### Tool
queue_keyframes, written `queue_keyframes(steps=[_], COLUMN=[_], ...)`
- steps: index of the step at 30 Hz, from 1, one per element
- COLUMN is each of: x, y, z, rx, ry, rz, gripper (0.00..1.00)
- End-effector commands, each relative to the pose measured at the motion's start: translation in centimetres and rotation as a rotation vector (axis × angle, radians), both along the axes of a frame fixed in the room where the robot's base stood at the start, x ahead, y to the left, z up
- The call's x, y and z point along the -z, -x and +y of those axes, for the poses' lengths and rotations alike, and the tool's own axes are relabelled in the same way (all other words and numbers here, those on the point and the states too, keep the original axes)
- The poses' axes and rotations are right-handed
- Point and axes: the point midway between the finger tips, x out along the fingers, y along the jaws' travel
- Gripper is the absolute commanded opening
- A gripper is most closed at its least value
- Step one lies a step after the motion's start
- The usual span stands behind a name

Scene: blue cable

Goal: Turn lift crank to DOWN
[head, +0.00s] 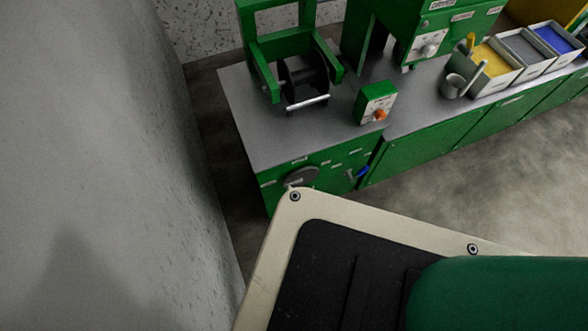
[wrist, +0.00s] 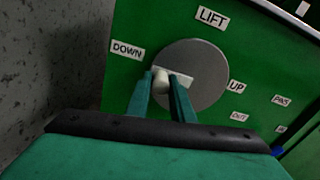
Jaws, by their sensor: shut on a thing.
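The lift crank shows in the wrist view as a grey round disc (wrist: 207,72) on a green panel, with a white knob (wrist: 161,84) on its left part. The LIFT label (wrist: 211,17) is above the disc, the DOWN label (wrist: 127,50) is to its upper left, and the UP label (wrist: 237,87) is to its right. The knob is on the DOWN side of the disc. My gripper (wrist: 162,88) is shut on the knob. In the head view the disc (head: 300,177) is on the cabinet front; my gripper cannot be made out there.
A blue handle (head: 362,171) sticks out right of the disc. On the worktop (head: 250,125) are a green frame with a black drum (head: 303,78), a green box with an orange knob (head: 375,100) and several bins. A grey wall (head: 90,150) stands close on the left.

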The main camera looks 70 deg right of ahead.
Motion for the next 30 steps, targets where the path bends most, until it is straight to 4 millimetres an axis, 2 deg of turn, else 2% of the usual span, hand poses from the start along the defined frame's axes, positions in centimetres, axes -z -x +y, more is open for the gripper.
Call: queue_keyframes(steps=[6, 7, 9, 20, 23, 30], x=[0.0, 0.0, 0.0, 0.1, 0.1, 0.1], y=[-0.3, -0.3, -0.3, 0.3, 0.9, 3.8], z=[0.1, 0.1, 0.1, 0.4, 1.2, 4.7], rx=[-0.005, -0.005, -0.005, -0.001, -0.001, -0.001], ry=[0.001, 0.000, 0.000, -0.002, -0.002, -0.003], rz=[0.001, 0.000, 0.000, 0.001, 0.001, 0.001], gripper=[0.00, 0.28, 0.40, 0.40, 0.40, 0.40])
